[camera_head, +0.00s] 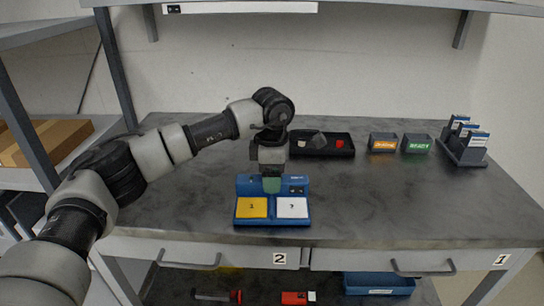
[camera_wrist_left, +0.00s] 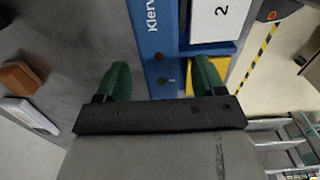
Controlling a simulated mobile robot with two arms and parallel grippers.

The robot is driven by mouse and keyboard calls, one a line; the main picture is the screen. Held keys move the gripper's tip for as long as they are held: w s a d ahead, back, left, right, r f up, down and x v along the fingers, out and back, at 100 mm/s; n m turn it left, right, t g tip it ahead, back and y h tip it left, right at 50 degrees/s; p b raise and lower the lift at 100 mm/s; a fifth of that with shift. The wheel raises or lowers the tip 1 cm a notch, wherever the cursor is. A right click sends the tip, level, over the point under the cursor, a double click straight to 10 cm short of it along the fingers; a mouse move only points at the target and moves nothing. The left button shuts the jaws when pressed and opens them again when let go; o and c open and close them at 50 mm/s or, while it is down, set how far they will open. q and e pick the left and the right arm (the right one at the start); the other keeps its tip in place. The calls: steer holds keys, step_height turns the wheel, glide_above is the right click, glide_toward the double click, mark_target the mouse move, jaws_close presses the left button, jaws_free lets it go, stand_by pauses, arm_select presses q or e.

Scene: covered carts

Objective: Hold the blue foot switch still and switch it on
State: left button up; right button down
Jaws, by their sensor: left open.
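The blue foot switch (camera_head: 246,184) sits on the dark table in the head view. It has a yellow pedal (camera_head: 252,207) on the left and a white pedal (camera_head: 292,207) on the right. My left gripper (camera_head: 271,185) is over its raised rear part, pointing down. In the left wrist view the open green fingers (camera_wrist_left: 161,80) are on either side of the blue housing (camera_wrist_left: 150,35), with nothing gripped. A red dot (camera_wrist_left: 158,57) and a green dot (camera_wrist_left: 160,81) show on the housing. Contact cannot be told. My right gripper is out of view.
Behind stands a black tray (camera_head: 322,153) with small items. The table is clear right of the switch. A shelf with a cardboard box (camera_head: 45,143) is at the left.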

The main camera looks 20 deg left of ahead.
arm_select(q)
steer(key=shift+f, duration=0.85)
jaws_close()
stand_by(0.7)
